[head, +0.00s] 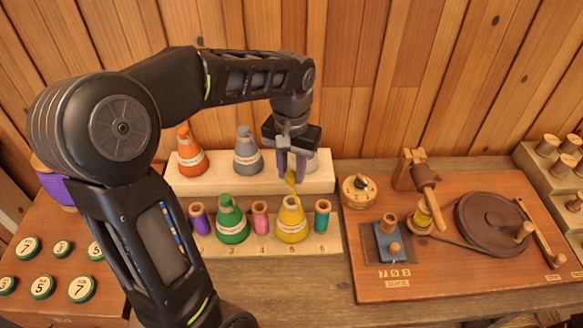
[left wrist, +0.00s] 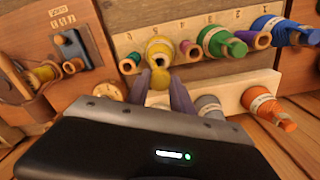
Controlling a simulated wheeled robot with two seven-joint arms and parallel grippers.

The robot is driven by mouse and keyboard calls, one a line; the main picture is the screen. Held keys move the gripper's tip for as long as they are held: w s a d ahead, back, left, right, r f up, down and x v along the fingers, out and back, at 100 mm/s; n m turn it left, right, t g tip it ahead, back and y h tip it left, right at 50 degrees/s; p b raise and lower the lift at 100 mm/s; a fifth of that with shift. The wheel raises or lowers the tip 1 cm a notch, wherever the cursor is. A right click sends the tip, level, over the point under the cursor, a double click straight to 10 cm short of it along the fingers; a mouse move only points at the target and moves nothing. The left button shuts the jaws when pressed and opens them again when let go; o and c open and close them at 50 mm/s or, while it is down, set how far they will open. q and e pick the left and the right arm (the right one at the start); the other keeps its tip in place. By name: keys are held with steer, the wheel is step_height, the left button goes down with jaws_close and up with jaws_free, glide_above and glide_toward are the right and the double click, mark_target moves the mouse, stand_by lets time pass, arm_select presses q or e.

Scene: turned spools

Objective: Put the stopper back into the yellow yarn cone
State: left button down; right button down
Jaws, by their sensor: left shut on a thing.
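The yellow yarn cone (head: 291,224) stands in the front row of the pale stepped rack, with a white label band around it. It also shows in the left wrist view (left wrist: 158,50). My left gripper (head: 291,172) points down above and slightly behind the cone. Its fingers are shut on the yellow stopper (head: 290,178), which shows between the fingertips in the left wrist view (left wrist: 160,78). A thin yellow part runs down from the stopper toward the cone's top. I cannot tell whether it touches or enters the cone. My right gripper is not in view.
A green cone (head: 232,222) and small spools (head: 260,218) (head: 321,215) stand close beside the yellow cone. Orange (head: 191,155) and grey (head: 247,155) cones stand on the back step. A winder board (head: 450,270) lies to the right.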

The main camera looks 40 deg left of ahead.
arm_select(q)
steer(key=shift+f+b, duration=2.05)
steer(key=shift+f, duration=0.65)
steer(key=shift+f, duration=0.15)
steer(key=shift+f+b, duration=0.9)
steer(key=shift+f, duration=0.1)
steer(key=c, duration=0.6)
jaws_free()
steer(key=shift+c, duration=0.2)
step_height(320, 180, up, 9)
steer(key=p, duration=0.7)
steer(key=shift+r, duration=0.15)
